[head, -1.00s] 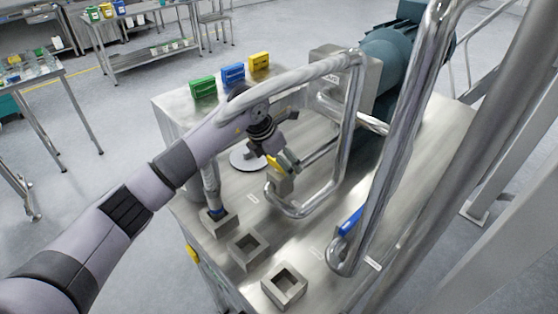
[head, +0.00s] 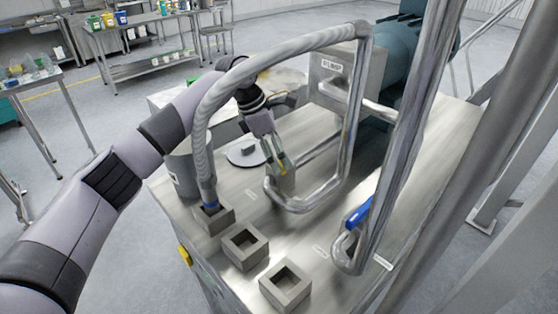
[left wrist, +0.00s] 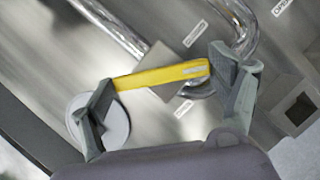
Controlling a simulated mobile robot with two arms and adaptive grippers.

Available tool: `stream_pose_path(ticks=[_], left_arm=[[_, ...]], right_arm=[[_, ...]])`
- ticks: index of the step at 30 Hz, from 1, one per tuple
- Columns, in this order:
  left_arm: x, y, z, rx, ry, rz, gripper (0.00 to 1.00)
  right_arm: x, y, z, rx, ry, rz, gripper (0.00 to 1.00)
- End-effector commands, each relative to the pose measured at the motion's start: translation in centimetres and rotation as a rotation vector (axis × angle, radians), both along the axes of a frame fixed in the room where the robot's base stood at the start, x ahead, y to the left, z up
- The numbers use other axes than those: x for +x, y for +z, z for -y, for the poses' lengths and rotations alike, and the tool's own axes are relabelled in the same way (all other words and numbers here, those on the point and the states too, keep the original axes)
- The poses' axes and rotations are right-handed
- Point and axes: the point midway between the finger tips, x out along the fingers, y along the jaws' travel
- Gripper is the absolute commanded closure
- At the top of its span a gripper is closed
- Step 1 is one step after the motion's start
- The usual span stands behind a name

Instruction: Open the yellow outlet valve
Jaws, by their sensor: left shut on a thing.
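The yellow valve handle (left wrist: 162,75) is a flat bar in the left wrist view. It runs slightly tilted between the two fingers of my left gripper (left wrist: 165,88), one finger at each end, over a square metal valve block (left wrist: 158,62) on a pipe. In the head view the gripper (head: 275,158) reaches down to the steel machine top, and only a small piece of the yellow handle (head: 282,163) shows. The gripper is shut on the handle. My right gripper is not in view.
A curved hose (head: 205,160) arches over my left arm and ends in a square socket (head: 213,216). Bent steel pipes (head: 350,130) stand right of the gripper. A blue valve handle (head: 357,213) sits at right. Two empty sockets (head: 245,262) are at the front.

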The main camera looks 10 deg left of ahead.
Motion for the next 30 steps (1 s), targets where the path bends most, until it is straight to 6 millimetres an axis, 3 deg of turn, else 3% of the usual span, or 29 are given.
stream_pose_path(ticks=[3,11,21,30], left_arm=[[0.2,-0.1,-0.1,0.000,-0.107,0.002,0.45],[0.3,0.2,0.0,-0.001,-0.353,0.002,0.45],[0.5,0.4,0.1,-0.001,-0.669,-0.001,0.45],[0.5,0.4,0.1,0.001,-0.845,0.001,0.45]], right_arm=[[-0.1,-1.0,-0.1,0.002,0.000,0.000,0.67],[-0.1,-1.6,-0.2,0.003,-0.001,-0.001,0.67],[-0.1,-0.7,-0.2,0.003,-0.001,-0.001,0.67],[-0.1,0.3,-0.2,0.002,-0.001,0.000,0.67]])
